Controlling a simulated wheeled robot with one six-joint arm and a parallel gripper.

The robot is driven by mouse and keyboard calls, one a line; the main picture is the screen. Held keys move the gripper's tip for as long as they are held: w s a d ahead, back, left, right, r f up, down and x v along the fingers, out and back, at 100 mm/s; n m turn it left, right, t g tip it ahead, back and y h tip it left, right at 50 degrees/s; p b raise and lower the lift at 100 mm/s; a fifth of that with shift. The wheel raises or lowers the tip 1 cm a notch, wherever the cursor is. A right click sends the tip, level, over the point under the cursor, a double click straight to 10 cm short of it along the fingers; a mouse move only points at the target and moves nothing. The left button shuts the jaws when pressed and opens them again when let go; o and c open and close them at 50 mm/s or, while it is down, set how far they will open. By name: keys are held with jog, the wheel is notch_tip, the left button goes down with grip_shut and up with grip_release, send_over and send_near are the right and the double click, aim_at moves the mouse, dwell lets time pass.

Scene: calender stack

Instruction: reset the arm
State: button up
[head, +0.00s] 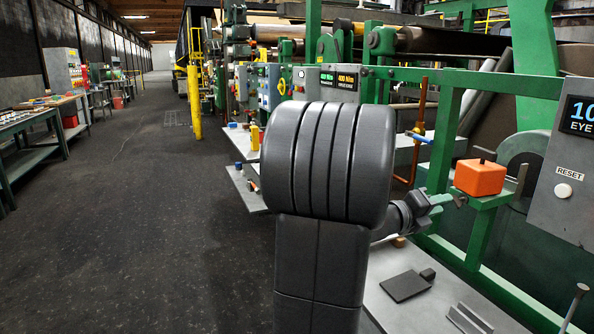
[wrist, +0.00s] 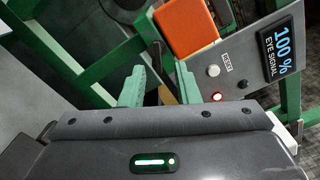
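My gripper (head: 452,199) shows behind my dark arm in the head view, close to the left of an orange block (head: 480,177). In the wrist view the two green fingers of my gripper (wrist: 158,80) stand apart with nothing held between them. The orange block (wrist: 185,27) lies beyond the fingertips there; it sits on a green bracket (head: 492,199). A white button labelled RESET (head: 563,190) is on a grey panel (head: 570,217); the button also shows in the wrist view (wrist: 213,71), right of the fingers. A red-lit button (wrist: 217,97) is below it.
The panel's display (wrist: 283,50) reads 100 % EYE SIGNAL. Green frame beams (head: 441,150) stand behind my gripper. A grey platform (head: 390,310) below holds a dark flat plate (head: 406,286). An orange-brown upright rod (head: 418,130) is nearby. The dark floor (head: 150,230) at left is clear.

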aim_at(454, 201)
jog(key=p+x, duration=0.1)
jog(key=x, duration=0.5)
jog(key=shift+a+r+n+p, duration=0.15)
jog(key=shift+n+p, duration=0.25)
jog(key=shift+p, duration=0.2)
jog(key=n+p, duration=0.4)
jog(key=p, duration=0.2)
jog(key=shift+p, duration=0.4)
jog(key=shift+n+p, duration=0.5)
jog(key=shift+p, duration=0.05)
jog(key=shift+f, duration=0.25)
jog(key=shift+n, duration=0.3)
